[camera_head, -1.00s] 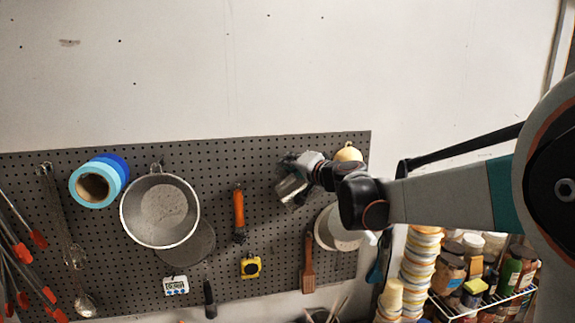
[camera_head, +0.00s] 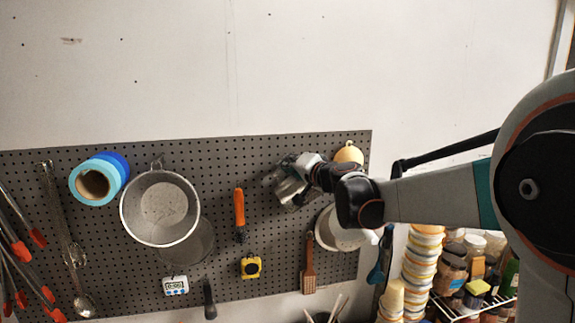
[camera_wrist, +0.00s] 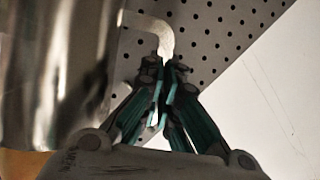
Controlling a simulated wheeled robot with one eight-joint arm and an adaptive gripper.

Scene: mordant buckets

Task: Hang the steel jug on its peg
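The steel jug (camera_wrist: 58,70) is a shiny metal cylinder filling the left of the wrist view. Its pale curved handle (camera_wrist: 158,32) runs down between the fingers of my gripper (camera_wrist: 168,75), which is shut on it. In the head view, the jug (camera_head: 290,190) is small and partly covered by my gripper (camera_head: 284,176), in front of the right part of the pegboard (camera_head: 222,262). I cannot tell whether the jug touches the board. I cannot make out its peg.
A large metal pot (camera_head: 160,208), blue tape rolls (camera_head: 98,180), an orange-handled tool (camera_head: 239,208), a yellow tape measure (camera_head: 251,267) and a wooden brush (camera_head: 309,265) hang on the board. Stacked tubs (camera_head: 420,260) and a rack of jars (camera_head: 475,285) stand lower right. The wall above is bare.

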